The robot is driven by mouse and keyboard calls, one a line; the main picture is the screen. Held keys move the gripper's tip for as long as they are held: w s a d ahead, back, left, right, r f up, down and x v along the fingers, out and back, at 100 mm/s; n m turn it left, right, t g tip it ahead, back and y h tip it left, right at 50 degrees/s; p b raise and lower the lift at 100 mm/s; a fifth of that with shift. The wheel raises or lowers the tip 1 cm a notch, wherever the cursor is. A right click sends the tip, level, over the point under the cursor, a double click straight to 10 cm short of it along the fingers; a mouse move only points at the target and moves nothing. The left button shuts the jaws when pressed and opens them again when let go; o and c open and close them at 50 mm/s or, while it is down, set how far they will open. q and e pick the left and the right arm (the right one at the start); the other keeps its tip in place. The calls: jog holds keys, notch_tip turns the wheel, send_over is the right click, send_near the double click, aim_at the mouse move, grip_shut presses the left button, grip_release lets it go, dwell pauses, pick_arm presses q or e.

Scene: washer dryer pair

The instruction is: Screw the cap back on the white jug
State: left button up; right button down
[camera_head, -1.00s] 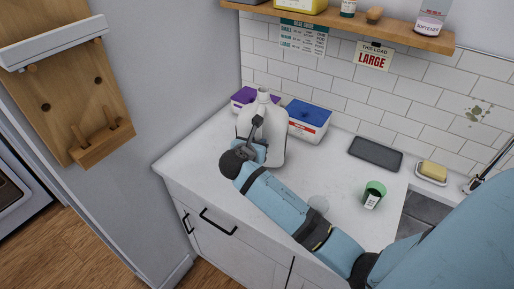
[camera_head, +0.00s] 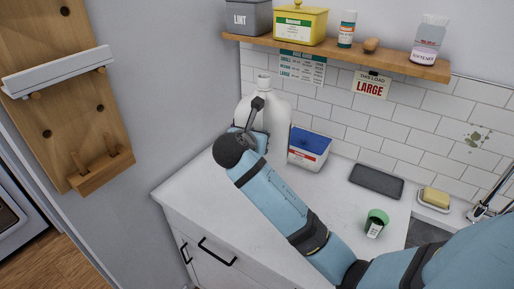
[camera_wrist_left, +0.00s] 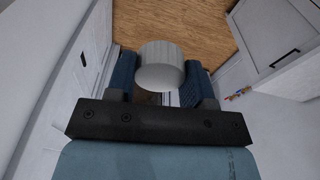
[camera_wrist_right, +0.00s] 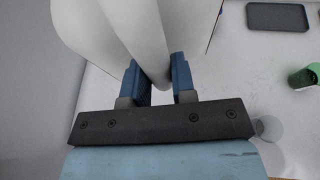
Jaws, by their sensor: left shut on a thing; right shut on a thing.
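The white jug (camera_head: 275,120) is held upright in the head view, raised above the counter near its left back corner, with its neck (camera_head: 263,82) uncapped. My right gripper (camera_head: 250,135) is shut on the jug's handle. The right wrist view shows the white handle (camera_wrist_right: 152,50) between the fingers of this gripper (camera_wrist_right: 157,82). In the left wrist view, my left gripper (camera_wrist_left: 160,82) is shut on a round white ribbed cap (camera_wrist_left: 160,65), with the wood floor and cabinet fronts behind it. The left gripper and cap are outside the head view.
A dark tray (camera_head: 376,181), green cup (camera_head: 376,222) and soap dish (camera_head: 434,200) are on the counter (camera_head: 205,200). A shelf (camera_head: 340,55) with several containers overhangs the back. A wooden rack (camera_head: 70,100) hangs on the left wall.

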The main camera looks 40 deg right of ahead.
aim_at(257, 122)
jog(key=shift+r, duration=2.3)
jog(key=c, duration=1.6)
grip_release()
grip_shut()
